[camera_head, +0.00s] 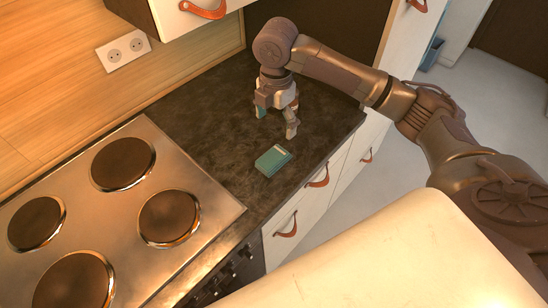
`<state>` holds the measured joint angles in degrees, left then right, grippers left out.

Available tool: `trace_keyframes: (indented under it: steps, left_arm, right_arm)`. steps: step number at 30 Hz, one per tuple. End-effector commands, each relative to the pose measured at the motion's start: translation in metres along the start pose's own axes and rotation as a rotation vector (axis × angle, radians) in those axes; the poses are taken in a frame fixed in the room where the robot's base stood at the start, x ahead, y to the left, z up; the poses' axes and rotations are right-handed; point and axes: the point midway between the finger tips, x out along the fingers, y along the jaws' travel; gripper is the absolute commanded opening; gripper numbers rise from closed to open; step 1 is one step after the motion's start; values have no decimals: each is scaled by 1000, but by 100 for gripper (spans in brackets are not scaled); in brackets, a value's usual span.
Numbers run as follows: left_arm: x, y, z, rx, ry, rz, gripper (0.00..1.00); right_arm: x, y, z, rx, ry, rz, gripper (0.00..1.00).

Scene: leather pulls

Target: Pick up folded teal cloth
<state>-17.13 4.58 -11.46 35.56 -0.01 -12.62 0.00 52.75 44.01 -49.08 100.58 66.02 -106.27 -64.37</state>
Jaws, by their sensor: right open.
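The folded teal cloth (273,160) lies flat on the dark countertop (205,115), near its front edge and right of the hob. My right gripper (276,122) is above the countertop, behind the cloth and a little to its right, pointing down. Its fingers are spread apart and nothing is between them. It is apart from the cloth. My left gripper is not in the view.
A steel hob (112,205) with several round burners fills the left of the counter. A wooden wall with a socket (124,50) stands behind. White drawers with leather pulls (319,178) are below the front edge. Clear countertop surrounds the cloth.

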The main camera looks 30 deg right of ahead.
Motion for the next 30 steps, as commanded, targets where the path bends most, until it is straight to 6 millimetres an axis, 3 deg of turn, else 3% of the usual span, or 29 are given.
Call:
trace_keyframes:
  steps: [12, 20, 24, 30]
  left_arm:
    - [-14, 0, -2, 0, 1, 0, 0]
    - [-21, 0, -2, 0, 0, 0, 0]
    - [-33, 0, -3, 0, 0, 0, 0]
    - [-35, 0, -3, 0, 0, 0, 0]
  right_arm:
    - [71, -1, 0, 0, 1, -4, 90]
    - [90, 0, -2, 0, 1, -3, 90]
    - [111, 0, -5, 0, 1, -5, 90]
    - [134, 0, -4, 0, -1, -1, 90]
